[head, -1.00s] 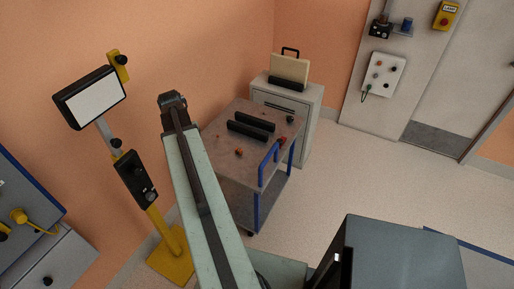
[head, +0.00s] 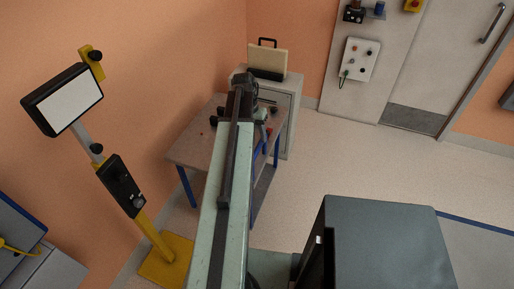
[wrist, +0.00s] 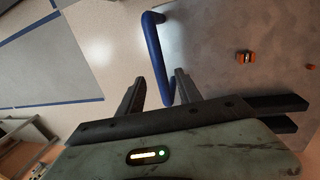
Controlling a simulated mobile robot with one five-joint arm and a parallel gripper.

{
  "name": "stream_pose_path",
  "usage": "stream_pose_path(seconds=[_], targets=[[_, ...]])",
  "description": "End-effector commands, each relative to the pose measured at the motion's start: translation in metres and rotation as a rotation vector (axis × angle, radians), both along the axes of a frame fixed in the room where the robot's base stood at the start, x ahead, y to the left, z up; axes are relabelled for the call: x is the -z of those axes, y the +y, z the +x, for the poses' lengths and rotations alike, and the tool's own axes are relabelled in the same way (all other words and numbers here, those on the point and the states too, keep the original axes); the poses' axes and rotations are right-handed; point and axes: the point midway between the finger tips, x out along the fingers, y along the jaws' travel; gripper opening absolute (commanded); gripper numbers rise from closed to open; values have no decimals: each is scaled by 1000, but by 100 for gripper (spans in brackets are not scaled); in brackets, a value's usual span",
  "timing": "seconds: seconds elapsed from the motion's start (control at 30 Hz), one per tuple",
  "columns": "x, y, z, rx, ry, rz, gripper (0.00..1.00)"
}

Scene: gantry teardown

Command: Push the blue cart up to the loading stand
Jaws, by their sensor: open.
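The blue cart (head: 190,147) has a grey top, blue legs and a blue handle. It stands along the orange wall, partly hidden by my arm. In the wrist view its blue handle (wrist: 152,45) runs down between the two fingers of my gripper (wrist: 160,78). The fingers are apart, one on each side of the bar; I cannot tell whether they touch it.
A yellow post (head: 150,232) with a screen and a black control box stands at left. A blue-edged unit (head: 22,235) is at the lower left. A wall panel with knobs (head: 359,60) and a grey door (head: 440,60) are at the back. Pale floor (head: 350,145) is open at right.

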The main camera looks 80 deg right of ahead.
Motion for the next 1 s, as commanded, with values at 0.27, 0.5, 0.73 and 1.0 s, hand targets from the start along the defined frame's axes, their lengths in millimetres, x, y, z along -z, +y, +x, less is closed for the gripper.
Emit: stream_pose_path(seconds=[0.27,0.5,0.73,1.0], targets=[[40,2,-6,-2,0,-1,41],[37,2,-6,-3,0,0,36],[37,2,-6,-3,0,0,0],[37,2,-5,-4,0,0,0]])
